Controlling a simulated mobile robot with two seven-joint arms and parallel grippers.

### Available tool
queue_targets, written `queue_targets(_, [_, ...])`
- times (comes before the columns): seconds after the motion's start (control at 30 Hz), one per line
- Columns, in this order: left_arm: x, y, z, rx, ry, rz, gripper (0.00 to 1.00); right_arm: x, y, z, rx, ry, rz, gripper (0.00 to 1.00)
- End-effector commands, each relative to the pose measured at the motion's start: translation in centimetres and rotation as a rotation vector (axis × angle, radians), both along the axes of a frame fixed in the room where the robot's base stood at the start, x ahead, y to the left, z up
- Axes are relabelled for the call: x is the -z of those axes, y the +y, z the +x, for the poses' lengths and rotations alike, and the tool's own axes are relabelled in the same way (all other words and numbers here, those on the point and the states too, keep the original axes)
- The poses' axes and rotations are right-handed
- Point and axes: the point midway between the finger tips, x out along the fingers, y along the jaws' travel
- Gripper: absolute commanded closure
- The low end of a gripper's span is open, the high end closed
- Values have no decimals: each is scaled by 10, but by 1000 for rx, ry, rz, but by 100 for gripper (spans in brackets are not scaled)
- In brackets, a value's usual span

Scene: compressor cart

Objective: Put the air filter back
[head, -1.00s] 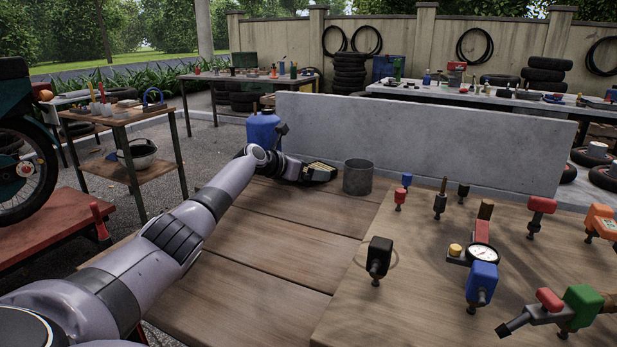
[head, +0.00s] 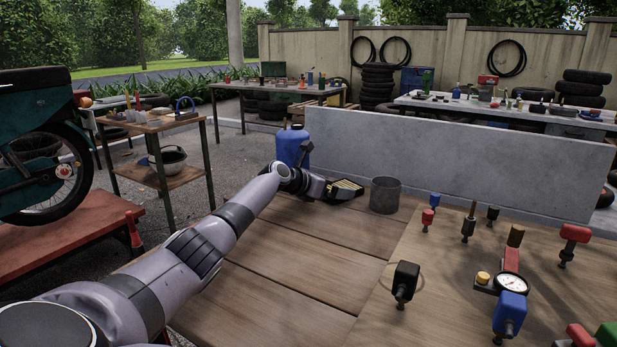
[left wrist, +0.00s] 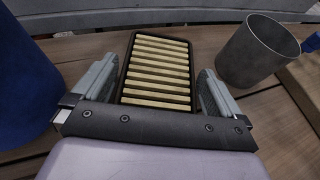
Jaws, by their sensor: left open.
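The air filter (left wrist: 160,70), yellow pleats in a black frame, lies on the wooden bench top between the two jaws of my left gripper (left wrist: 156,80) in the left wrist view. The jaws are open, with a narrow gap to the filter on each side. In the head view the air filter (head: 346,187) shows at the end of my left arm, near the bench's back edge, and my left gripper (head: 335,189) partly covers it. My right gripper is in neither view. I cannot make out an empty filter housing.
A grey metal can (head: 385,195) stands just right of the filter. A blue tank (head: 293,147) stands close on the left. A grey panel (head: 460,165) rises behind. The front bench planks (head: 270,290) are clear.

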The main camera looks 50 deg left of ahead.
Motion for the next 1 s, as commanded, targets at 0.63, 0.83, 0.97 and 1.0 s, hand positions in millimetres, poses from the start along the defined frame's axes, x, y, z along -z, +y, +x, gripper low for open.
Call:
queue_targets(0.63, [-29,4,-55,1,3,0,0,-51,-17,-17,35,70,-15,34])
queue_targets(0.83, [-37,6,-74,1,3,2,0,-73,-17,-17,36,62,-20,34])
queue_targets(0.97, [-40,6,-85,1,2,0,0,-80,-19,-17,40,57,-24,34])
queue_targets(1.0, [-41,7,-88,1,2,1,0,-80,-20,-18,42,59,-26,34])
